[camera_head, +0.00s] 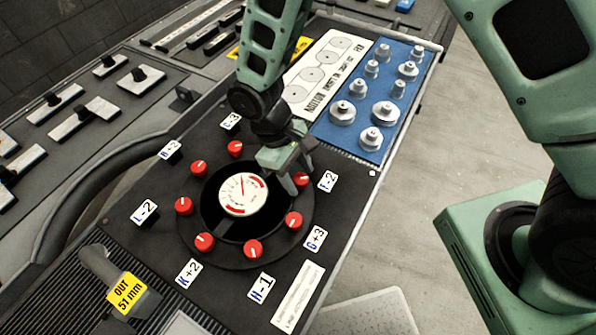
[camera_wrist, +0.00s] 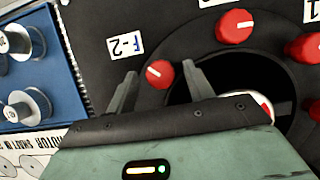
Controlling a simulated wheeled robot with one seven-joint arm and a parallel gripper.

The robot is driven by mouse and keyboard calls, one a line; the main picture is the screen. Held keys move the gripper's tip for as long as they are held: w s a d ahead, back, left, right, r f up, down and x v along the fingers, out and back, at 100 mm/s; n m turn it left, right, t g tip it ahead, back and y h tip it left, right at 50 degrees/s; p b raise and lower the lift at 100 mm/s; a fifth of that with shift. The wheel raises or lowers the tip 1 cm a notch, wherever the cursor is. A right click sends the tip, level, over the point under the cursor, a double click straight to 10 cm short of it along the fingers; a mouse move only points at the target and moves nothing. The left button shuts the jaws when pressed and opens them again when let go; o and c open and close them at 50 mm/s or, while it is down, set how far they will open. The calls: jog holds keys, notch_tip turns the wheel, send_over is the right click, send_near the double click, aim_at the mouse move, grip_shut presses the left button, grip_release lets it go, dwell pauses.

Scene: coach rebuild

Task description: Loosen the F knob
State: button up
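The F knob is a red round knob with a white pointer line, beside the white "F-2" label (camera_head: 327,180). In the head view the knob (camera_head: 302,180) is partly hidden by my gripper (camera_head: 297,177). In the wrist view the knob (camera_wrist: 159,74) shows between the two fingers of my gripper (camera_wrist: 160,72), with the label (camera_wrist: 126,44) just beyond, upside down. The fingers are apart, one on each side of the knob, with a visible gap to it. I cannot tell how far down they reach.
Several other red knobs, such as the one by "G+3" (camera_head: 293,221), ring a central dial gauge (camera_head: 243,195) on the black panel. A blue tray (camera_head: 352,137) of metal parts lies at the upper right. A yellow-tagged "OUT 51 mm" handle (camera_head: 104,264) stands lower left.

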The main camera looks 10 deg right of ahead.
jog(key=b+v, duration=0.2)
jog(key=v, duration=1.5)
jog(key=shift+r, duration=0.15)
jog(key=shift+a, duration=0.1)
notch_tip(320, 180, up, 4)
jog(key=t+y, duration=0.1)
jog(key=y, duration=0.1)
send_over(295, 199)
jog(key=s+d+m+t+y, duration=0.1)
jog(key=s+d+t, duration=0.1)
jog(key=s+d, duration=0.4)
jog(key=s+f, duration=0.1)
jog(key=s, duration=0.2)
jog(key=shift+m+y, duration=0.3)
jog(key=shift+y, duration=0.1)
jog(key=shift+r, duration=0.1)
dwell(0.7)
